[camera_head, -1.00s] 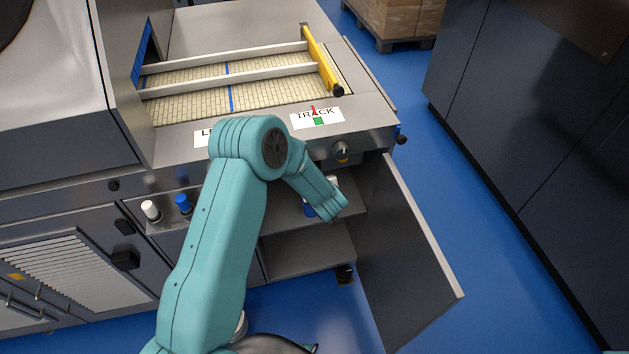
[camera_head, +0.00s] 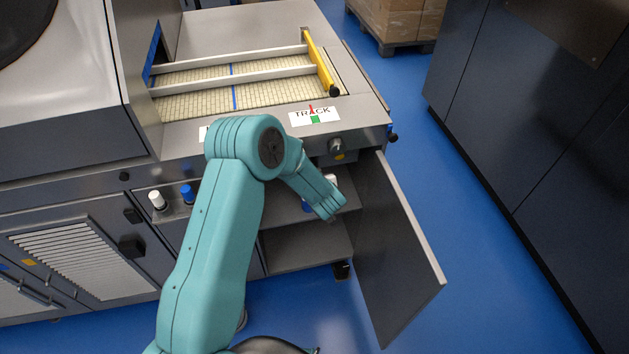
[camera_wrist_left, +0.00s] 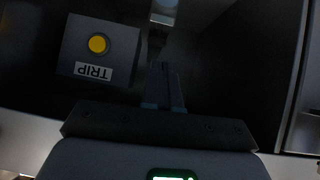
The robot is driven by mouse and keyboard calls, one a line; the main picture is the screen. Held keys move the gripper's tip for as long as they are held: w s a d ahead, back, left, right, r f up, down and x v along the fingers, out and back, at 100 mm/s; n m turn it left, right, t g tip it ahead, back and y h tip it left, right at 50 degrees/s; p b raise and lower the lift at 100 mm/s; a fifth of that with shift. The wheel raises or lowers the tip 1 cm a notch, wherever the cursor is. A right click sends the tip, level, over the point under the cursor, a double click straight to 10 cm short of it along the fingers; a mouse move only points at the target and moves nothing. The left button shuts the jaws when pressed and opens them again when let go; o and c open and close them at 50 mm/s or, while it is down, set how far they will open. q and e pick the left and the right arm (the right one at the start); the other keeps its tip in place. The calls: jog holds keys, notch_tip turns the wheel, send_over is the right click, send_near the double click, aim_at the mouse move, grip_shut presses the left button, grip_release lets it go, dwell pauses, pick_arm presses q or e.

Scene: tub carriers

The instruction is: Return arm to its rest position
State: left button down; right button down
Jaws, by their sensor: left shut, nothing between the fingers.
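My left arm (camera_head: 212,245), teal, rises from the bottom of the head view and bends down to the right. Its outer end, with my left gripper (camera_head: 333,220), is at the open compartment under the machine's front edge; the fingers are hard to make out there. In the left wrist view my left gripper (camera_wrist_left: 165,85) shows its two dark fingers together, with nothing between them. A grey box (camera_wrist_left: 100,47) with a yellow button and an upside-down TRIP label is beyond the fingers to the left. My right gripper is in neither view.
An open grey door (camera_head: 390,255) stands just right of the arm's end. A shelf (camera_head: 305,245) lies below the gripper. White and blue knobs (camera_head: 188,193) stick out at left. Dark cabinets (camera_head: 540,130) line the right, with clear blue floor (camera_head: 440,200) between.

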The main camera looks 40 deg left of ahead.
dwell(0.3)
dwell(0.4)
pick_arm(q)
jog(key=s+d+f+m+h, duration=0.3)
jog(key=s+d+f, duration=0.15)
jog(key=d, duration=0.25)
jog(key=s+d+f+m+h, duration=0.2)
jog(key=s+d+f, duration=0.1)
jog(key=s+d, duration=0.25)
jog(key=s+d+f+m+g+h, duration=0.1)
jog(key=s+d+g+h, duration=0.2)
jog(key=s+d, duration=0.3)
jog(key=s+d+m+g+h, duration=0.2)
jog(key=s+d, duration=0.5)
jog(key=s, duration=0.5)
jog(key=shift+s+f+g+h, duration=0.4)
jog(key=shift+g+h, duration=0.3)
jog(key=shift+g, duration=0.2)
jog(key=shift+w, duration=0.1)
dwell(1.9)
